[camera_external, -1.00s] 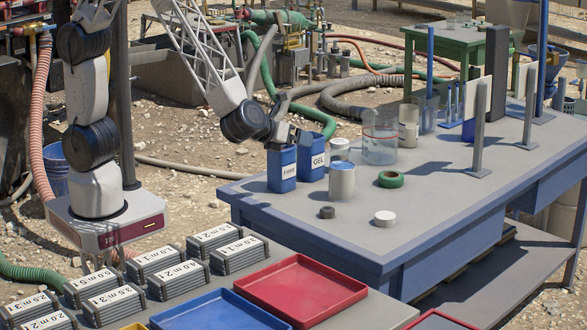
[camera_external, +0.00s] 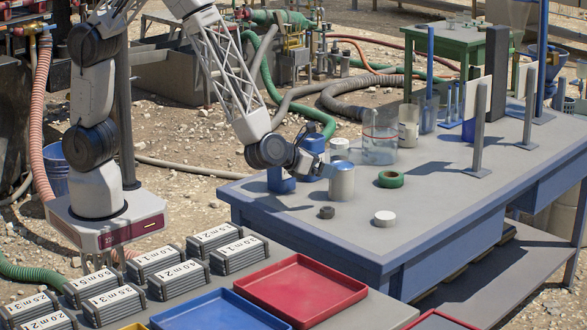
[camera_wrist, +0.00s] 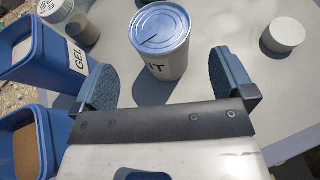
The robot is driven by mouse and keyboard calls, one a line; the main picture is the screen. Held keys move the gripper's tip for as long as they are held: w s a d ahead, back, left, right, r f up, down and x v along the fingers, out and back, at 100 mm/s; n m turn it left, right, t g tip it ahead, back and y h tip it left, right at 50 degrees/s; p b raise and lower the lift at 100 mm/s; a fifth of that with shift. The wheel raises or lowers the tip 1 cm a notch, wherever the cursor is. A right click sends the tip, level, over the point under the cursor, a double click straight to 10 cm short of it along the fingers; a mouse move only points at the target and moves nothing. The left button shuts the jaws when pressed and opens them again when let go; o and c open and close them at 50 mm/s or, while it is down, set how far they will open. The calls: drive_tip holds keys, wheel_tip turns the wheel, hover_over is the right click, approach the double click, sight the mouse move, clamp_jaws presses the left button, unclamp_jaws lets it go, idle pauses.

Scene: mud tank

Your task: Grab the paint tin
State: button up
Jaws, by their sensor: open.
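The paint tin (camera_external: 342,183) is a grey metal cylinder with a blue-grey top, upright on the blue-edged bench. In the wrist view the tin (camera_wrist: 160,45) stands just ahead of my gripper (camera_wrist: 165,78), roughly centred between the fingers, with the end of a label showing a "T". My gripper is open and empty, with one finger on each side of the line to the tin. In the external view my gripper (camera_external: 310,160) is low, just left of the tin; whether a finger touches it cannot be told.
The "GEL" container (camera_wrist: 45,50) stands close to the left finger, with another open blue container (camera_wrist: 25,145) nearer. A white puck (camera_wrist: 283,37) lies to the right. A glass beaker (camera_external: 380,146) and green tape roll (camera_external: 391,179) stand beyond the tin.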

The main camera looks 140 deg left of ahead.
sight(341, 170)
drive_tip(key=shift+x, duration=1.15)
drive_tip(key=shift+x, duration=2.6)
drive_tip(key=shift+c, duration=0.2)
drive_tip(key=c, duration=1.2)
